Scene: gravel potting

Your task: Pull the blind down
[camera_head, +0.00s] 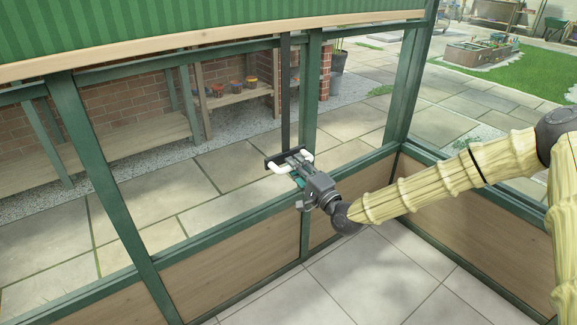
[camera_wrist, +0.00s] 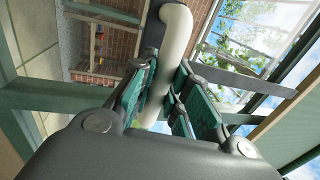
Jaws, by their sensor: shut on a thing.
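The green striped blind (camera_head: 200,35) hangs across the top of the window in the head view, with a pale wooden bar (camera_head: 215,36) along its lower edge. A dark pull strip (camera_head: 286,95) runs down from the bar to a white handle (camera_head: 277,168) on a dark plate. My gripper (camera_head: 297,163) is shut on the white handle, well below the bar. In the wrist view the white handle (camera_wrist: 176,42) passes between the teal fingers (camera_wrist: 157,103). Part of the handle is hidden behind the fingers.
Green window posts (camera_head: 110,185) and a sill (camera_head: 220,228) over wooden panels stand around the handle. Beyond the glazing are a bench with pots (camera_head: 232,97) and paving. Tiled floor (camera_head: 390,285) lies clear inside.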

